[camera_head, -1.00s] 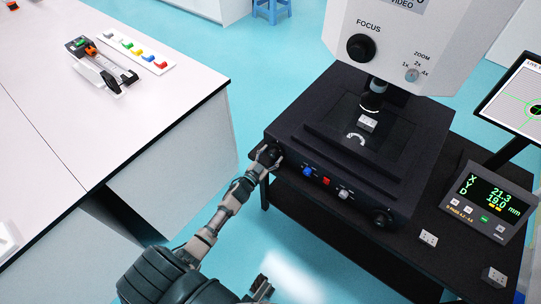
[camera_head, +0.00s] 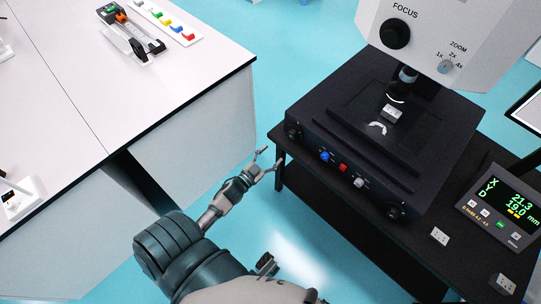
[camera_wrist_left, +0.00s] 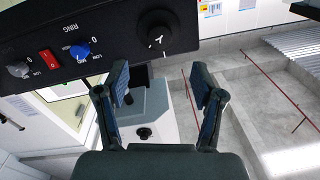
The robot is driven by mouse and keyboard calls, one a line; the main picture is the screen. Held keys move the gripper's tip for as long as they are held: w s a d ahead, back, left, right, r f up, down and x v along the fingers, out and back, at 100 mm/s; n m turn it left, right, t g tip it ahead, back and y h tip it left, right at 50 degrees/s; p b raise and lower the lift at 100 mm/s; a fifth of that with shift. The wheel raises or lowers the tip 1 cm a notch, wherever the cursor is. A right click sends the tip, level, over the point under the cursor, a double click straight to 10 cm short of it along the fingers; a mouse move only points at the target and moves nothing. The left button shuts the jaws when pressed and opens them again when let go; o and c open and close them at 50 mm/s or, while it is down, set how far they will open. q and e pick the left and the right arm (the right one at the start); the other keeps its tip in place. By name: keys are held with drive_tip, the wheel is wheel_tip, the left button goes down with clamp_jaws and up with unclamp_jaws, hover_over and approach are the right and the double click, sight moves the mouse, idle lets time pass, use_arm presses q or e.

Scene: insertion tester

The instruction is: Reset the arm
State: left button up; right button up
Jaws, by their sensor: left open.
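My left gripper (camera_head: 268,161) is open and empty in the head view, just left of the tester's front left corner. Its fingers are spread apart and touch nothing that I can see. In the left wrist view the two fingers (camera_wrist_left: 165,95) are wide apart, below the knob (camera_wrist_left: 156,32) and the front panel. My right gripper cannot be made out in the head view.
A white bench (camera_head: 100,90) with a clamp device (camera_head: 130,33) and a strip of coloured pieces (camera_head: 165,20) is at left. A readout box (camera_head: 500,212) and small white blocks (camera_head: 439,236) sit on the dark table (camera_head: 400,255). Blue floor lies between bench and table.

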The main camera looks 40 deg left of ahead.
use_arm(q)
drive_tip(key=shift+a, duration=0.1)
idle(0.3)
drive_tip(key=s+d+f+n+g+y+p, duration=0.1)
drive_tip(key=s+d+f+g+p, duration=0.2)
drive_tip(key=s+f, duration=0.45)
drive_tip(key=s+d+f+n+g+y+p, duration=0.1)
drive_tip(key=s+d+f+g+p, duration=0.25)
drive_tip(key=f, duration=0.65)
drive_tip(key=s+d+f+g, duration=0.4)
drive_tip(key=s+g, duration=0.1)
drive_tip(key=s, duration=0.4)
drive_tip(key=s+d+f+m+g+h, duration=0.1)
drive_tip(key=s+d+f+g, duration=0.3)
drive_tip(key=s, duration=0.5)
drive_tip(key=shift+s+d+f+g+h, duration=0.25)
drive_tip(key=shift+s+f+g+h, duration=0.1)
drive_tip(key=shift+f+g, duration=0.15)
use_arm(e)
drive_tip(key=s+f, duration=0.2)
drive_tip(key=f, duration=0.7)
drive_tip(key=s+f, duration=0.2)
drive_tip(key=f, duration=0.6)
drive_tip(key=shift+d+f+g, duration=0.15)
drive_tip(key=shift+f+g, duration=0.15)
drive_tip(key=shift+f, duration=0.1)
use_arm(q)
drive_tip(key=shift+w, duration=0.1)
